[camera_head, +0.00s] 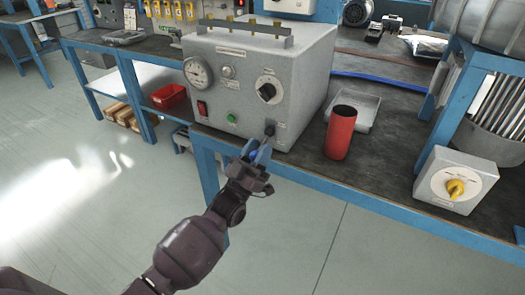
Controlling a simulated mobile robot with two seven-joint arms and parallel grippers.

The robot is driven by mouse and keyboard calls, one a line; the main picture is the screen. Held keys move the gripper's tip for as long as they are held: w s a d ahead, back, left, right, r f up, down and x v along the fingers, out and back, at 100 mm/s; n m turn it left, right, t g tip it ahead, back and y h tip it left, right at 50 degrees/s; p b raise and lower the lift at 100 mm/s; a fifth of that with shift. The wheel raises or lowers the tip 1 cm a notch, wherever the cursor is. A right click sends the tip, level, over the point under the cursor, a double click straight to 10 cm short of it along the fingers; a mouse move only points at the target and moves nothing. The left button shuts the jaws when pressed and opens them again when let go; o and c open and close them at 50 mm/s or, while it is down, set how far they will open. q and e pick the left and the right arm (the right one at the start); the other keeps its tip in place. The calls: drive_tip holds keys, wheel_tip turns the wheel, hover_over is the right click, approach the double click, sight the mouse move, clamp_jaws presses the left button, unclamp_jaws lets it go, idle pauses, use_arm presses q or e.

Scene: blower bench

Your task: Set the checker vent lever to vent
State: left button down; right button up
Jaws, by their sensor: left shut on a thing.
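The checker (230,75) is a grey box on the dark bench top, with a round gauge (198,72), a black rotary knob (267,91), a green button (232,117) and a red switch (202,108) on its front. A small dark lever (270,130) sits low at the right of that front. My left gripper (262,149), with blue fingers, is shut on the lever from the front and below. The fingers hide its lower end, and the labels are too small to read. My right gripper is not in view.
A red cylinder (340,133) stands right of the checker, before a shallow grey tray (357,110). A grey box with a yellow knob (455,187) is at the right. The bench's blue front edge (345,200) runs close below my gripper.

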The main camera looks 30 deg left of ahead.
use_arm(q)
drive_tip(key=shift+f+h, duration=0.2)
drive_tip(key=shift+h, duration=0.1)
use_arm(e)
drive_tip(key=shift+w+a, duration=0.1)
use_arm(q)
drive_tip(key=shift+r, duration=0.1)
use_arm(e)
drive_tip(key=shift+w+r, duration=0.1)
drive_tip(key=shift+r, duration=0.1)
use_arm(q)
drive_tip(key=c, duration=0.8)
unclamp_jaws()
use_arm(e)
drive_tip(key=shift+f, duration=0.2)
use_arm(q)
drive_tip(key=v, duration=1)
drive_tip(key=shift+s+f, duration=0.15)
drive_tip(key=shift+f, duration=0.25)
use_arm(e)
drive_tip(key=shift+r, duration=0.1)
